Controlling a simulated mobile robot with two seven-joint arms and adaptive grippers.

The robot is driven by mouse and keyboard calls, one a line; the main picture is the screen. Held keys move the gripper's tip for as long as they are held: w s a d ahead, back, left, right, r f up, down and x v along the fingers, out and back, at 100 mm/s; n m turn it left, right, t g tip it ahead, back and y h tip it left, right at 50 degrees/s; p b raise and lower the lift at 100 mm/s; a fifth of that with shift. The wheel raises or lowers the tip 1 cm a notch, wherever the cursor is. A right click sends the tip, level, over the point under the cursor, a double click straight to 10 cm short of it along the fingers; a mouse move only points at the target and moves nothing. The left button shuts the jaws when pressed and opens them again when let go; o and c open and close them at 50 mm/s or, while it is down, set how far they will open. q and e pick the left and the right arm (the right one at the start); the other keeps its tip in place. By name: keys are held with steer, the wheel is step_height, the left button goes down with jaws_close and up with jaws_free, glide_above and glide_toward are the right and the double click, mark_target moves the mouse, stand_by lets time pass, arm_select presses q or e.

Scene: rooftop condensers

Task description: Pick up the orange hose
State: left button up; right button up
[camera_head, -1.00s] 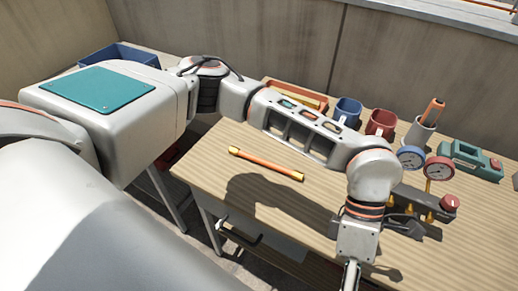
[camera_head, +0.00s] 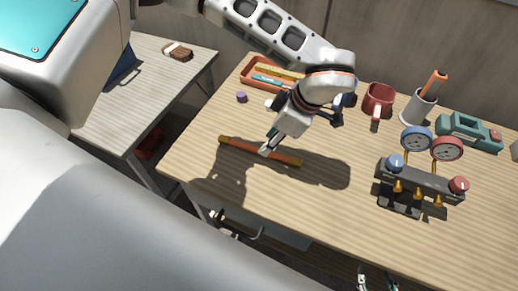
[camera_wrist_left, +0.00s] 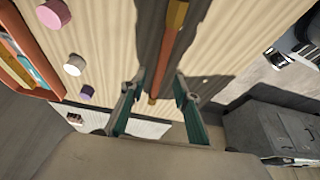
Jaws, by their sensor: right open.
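The orange hose (camera_head: 285,157), a short straight length with yellow ends, lies on the wooden table (camera_head: 330,215). My left gripper (camera_head: 268,147) points down at the hose's middle and hides part of it. In the left wrist view its teal fingers (camera_wrist_left: 157,95) are apart, with the hose (camera_wrist_left: 167,62) running between them; I cannot tell whether they touch it. My right gripper (camera_head: 377,283) shows only as two separated fingertips at the bottom edge, open and well away from the hose.
An orange tray (camera_head: 246,82) and a purple cap (camera_head: 241,97) lie behind the hose. A red mug (camera_head: 378,98), a grey cup (camera_head: 417,108) and a green device (camera_head: 468,131) stand at the back. The gauge manifold (camera_head: 425,180) is to the right. The front table area is clear.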

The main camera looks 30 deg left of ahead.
arm_select(q)
steer(key=x, duration=0.4)
steer(key=shift+s+a+f, duration=0.1)
steer(key=shift+a+f, duration=0.1)
steer(key=shift+a, duration=0.15)
jaws_close()
steer(key=shift+r, duration=0.15)
